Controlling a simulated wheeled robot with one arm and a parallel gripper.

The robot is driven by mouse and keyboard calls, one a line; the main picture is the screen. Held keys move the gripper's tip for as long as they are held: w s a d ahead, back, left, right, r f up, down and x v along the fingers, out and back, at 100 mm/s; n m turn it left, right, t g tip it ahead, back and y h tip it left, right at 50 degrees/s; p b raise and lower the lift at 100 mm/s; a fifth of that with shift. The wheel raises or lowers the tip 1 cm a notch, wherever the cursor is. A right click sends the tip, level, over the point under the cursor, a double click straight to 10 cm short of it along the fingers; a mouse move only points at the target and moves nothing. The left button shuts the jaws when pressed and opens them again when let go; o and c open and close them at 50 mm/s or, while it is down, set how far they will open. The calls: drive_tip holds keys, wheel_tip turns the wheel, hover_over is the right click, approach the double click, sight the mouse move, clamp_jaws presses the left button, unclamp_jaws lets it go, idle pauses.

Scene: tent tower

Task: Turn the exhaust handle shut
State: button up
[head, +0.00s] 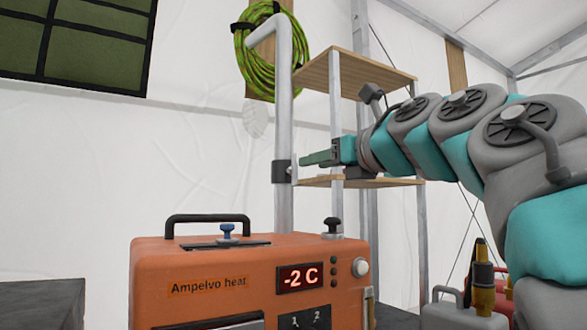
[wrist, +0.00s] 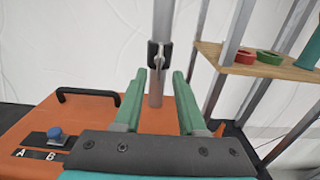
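The grey exhaust pipe (head: 284,110) rises upright behind the orange heater (head: 200,262). A black collar with a small metal handle (head: 292,172) sits on the pipe above the heater; in the wrist view the handle (wrist: 161,54) shows as a thin light piece on the collar's front. My gripper (head: 304,160) reaches in from the right, close to the collar. In the wrist view its two green fingers (wrist: 159,76) are spread, with the pipe and collar beyond and between them and nothing gripped. Whether a finger touches the handle I cannot tell.
A wooden shelf rack (head: 360,70) stands behind and right of the pipe; red and green rings (wrist: 246,57) lie on a shelf. A green hose coil (head: 250,72) hangs behind the pipe top. The heater has a black carry handle (head: 215,218), a blue knob (head: 227,230) and a display reading -2 C.

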sight(297, 166)
drive_tip(key=shift+p+x, duration=0.75)
drive_tip(key=shift+x, duration=2.8)
drive_tip(key=shift+c, duration=0.3)
clamp_jaws()
